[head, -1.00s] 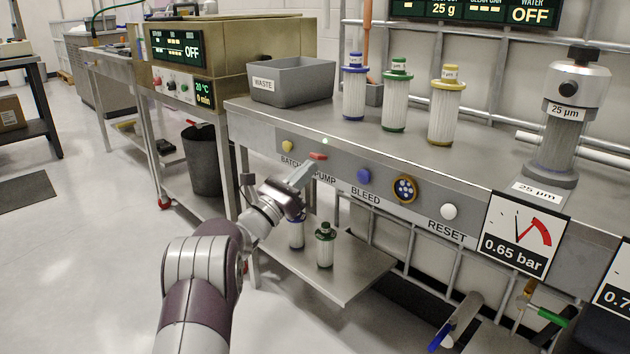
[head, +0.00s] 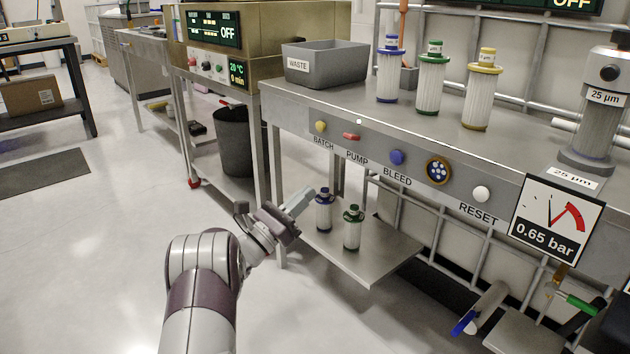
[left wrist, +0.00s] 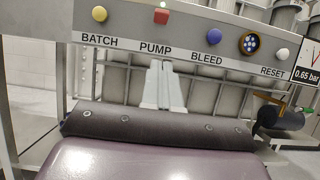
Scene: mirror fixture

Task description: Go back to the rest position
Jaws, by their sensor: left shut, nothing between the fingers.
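My left gripper (head: 301,200) is shut and empty in the head view. It hangs in front of the bench, below the button panel and apart from it, left of the filters on the lower shelf. In the left wrist view its closed fingers (left wrist: 162,88) point toward the panel below the PUMP label. The red pump button (head: 351,137) is uncovered, and it also shows in the left wrist view (left wrist: 161,17). My right gripper is in neither view.
The bench front carries the blue bleed button (head: 397,157) and white reset button (head: 481,194). A lower shelf (head: 375,262) holds two small filters close to my gripper. A gauge sign (head: 556,224) reads 0.65 bar. Open floor (head: 100,250) lies to the left.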

